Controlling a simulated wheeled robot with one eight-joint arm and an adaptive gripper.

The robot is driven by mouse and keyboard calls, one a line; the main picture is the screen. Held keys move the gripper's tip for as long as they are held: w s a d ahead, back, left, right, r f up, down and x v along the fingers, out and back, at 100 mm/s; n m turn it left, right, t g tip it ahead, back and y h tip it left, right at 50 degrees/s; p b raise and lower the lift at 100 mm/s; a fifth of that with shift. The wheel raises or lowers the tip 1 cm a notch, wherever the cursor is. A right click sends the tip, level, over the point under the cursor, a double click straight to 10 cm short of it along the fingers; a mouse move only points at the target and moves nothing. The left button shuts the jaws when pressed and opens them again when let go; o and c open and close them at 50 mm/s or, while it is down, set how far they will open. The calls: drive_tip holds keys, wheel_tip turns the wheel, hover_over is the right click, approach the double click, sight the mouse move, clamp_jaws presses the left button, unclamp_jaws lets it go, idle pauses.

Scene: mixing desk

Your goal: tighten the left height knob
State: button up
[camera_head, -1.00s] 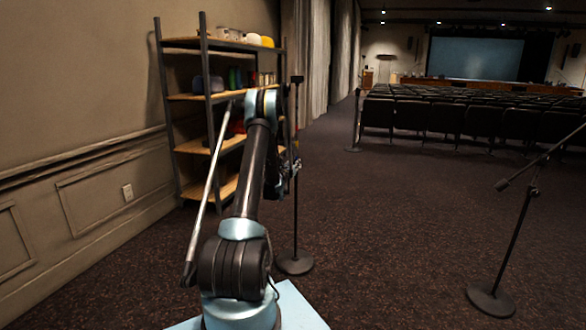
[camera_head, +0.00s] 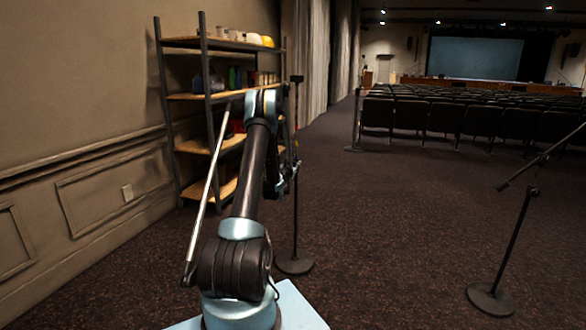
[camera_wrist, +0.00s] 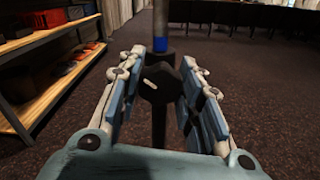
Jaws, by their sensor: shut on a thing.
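The left stand (camera_head: 295,225) is a thin dark upright pole on a round base, behind my arm in the head view. In the wrist view its pole (camera_wrist: 160,17) has a blue band above a dark collar. The height knob (camera_wrist: 158,86) is a dark, faceted piece with a short pale mark on its face, in front of the pole. My gripper (camera_wrist: 157,92) has one finger on each side of the knob, closed on it. In the head view my gripper (camera_head: 291,168) is at the pole's mid-height, small and partly hidden by my arm.
A shelf rack (camera_head: 207,95) with several items stands left against the wall. Another stand (camera_head: 512,235) with a slanted boom is at the right, and one more (camera_head: 356,120) is farther back. Rows of chairs (camera_head: 460,118) fill the back. The carpet between the stands is clear.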

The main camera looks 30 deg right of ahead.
drive_tip(key=o, duration=1.1)
drive_tip(key=v, duration=1.2)
